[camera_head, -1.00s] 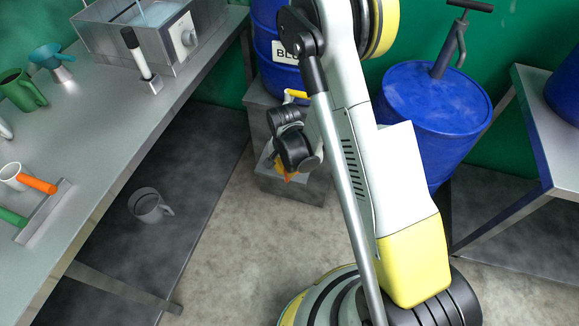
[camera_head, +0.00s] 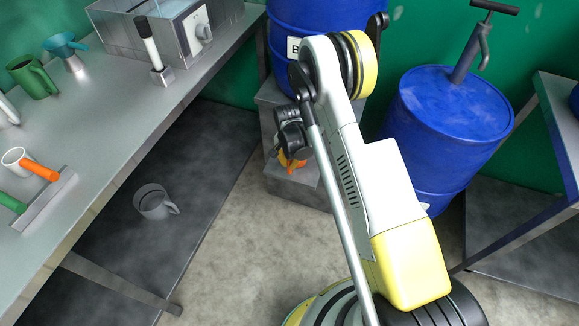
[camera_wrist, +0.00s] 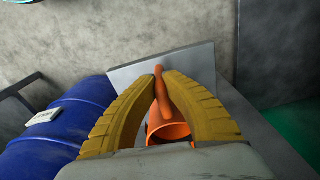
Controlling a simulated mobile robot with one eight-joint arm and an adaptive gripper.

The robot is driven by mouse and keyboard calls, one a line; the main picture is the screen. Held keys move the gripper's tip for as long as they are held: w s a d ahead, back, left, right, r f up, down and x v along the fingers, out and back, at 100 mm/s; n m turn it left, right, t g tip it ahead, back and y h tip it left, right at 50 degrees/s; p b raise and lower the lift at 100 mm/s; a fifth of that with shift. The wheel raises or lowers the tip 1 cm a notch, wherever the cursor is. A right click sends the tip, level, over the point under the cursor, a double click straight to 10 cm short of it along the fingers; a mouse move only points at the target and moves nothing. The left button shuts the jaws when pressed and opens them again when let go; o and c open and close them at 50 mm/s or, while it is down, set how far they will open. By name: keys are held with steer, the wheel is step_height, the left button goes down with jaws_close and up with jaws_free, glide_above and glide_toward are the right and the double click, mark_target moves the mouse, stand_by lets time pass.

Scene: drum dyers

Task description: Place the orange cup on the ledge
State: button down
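The orange cup (camera_wrist: 170,132) is between the yellow fingers of my gripper (camera_wrist: 161,82) in the wrist view. Its handle runs between the two fingertips, which close on it from both sides. In the head view, a little of the orange cup (camera_head: 283,159) shows beneath my gripper (camera_head: 291,154), mostly hidden by the wrist. The cup is over the low front step of the grey stepped block, the ledge (camera_head: 303,186). I cannot tell whether the cup touches it.
Blue drums stand on the block and on the floor at right; one drum (camera_head: 452,115) has a pump. A metal bench (camera_head: 105,135) at left carries a green mug (camera_head: 32,78), a funnel and a rack. A grey mug (camera_head: 153,202) sits below the bench.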

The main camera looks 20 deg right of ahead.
steer(key=shift+f, duration=0.1)
steer(key=shift+f, duration=0.15)
steer(key=c, duration=1.6)
jaws_free()
